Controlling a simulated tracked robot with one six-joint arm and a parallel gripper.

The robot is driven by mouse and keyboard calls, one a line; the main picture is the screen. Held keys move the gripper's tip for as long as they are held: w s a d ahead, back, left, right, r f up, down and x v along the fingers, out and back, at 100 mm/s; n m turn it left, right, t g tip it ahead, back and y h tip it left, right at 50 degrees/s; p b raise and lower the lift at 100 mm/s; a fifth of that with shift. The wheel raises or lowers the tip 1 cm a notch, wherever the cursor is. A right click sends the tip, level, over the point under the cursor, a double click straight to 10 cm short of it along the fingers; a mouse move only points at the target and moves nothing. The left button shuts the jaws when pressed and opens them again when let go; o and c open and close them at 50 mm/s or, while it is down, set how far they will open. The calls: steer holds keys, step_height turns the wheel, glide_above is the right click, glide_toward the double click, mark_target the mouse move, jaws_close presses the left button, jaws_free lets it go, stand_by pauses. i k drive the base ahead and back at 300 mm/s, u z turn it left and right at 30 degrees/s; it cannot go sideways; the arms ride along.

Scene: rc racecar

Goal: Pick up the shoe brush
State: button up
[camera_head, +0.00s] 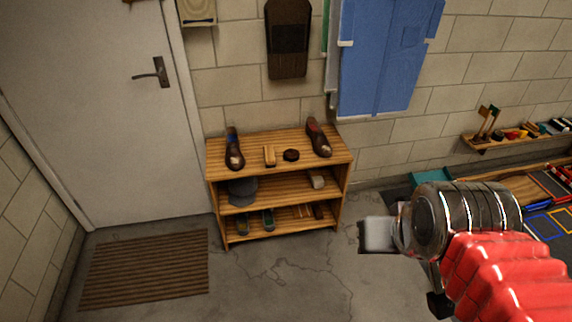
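A small light wooden block-shaped item (269,155), which looks like the shoe brush, lies on the top board of a wooden shoe rack (225,157). It sits between a dark shoe (234,150) on its left and a round dark tin (291,155) on its right. My gripper (376,235) is at the lower right, in front of and right of the rack, well apart from the brush. Only its pale block-like end shows, and whether its fingers are open or shut cannot be made out. Nothing held is visible.
Another dark shoe (319,139) stands on the rack's top right. A cap (243,191) and a small pale item (317,180) lie on the middle shelf. A striped mat (146,268) lies before the door (100,100). Bare floor (285,275) lies before the rack.

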mark_target(269, 157)
steer(key=z, duration=0.3)
steer(key=k, duration=0.75)
steer(key=z, duration=0.05)
steer(key=i, duration=1.6)
steer(key=u, duration=0.9)
steer(key=i, duration=0.6)
steer(key=u, duration=1)
steer(key=i, duration=0.75)
steer(key=u, duration=0.5)
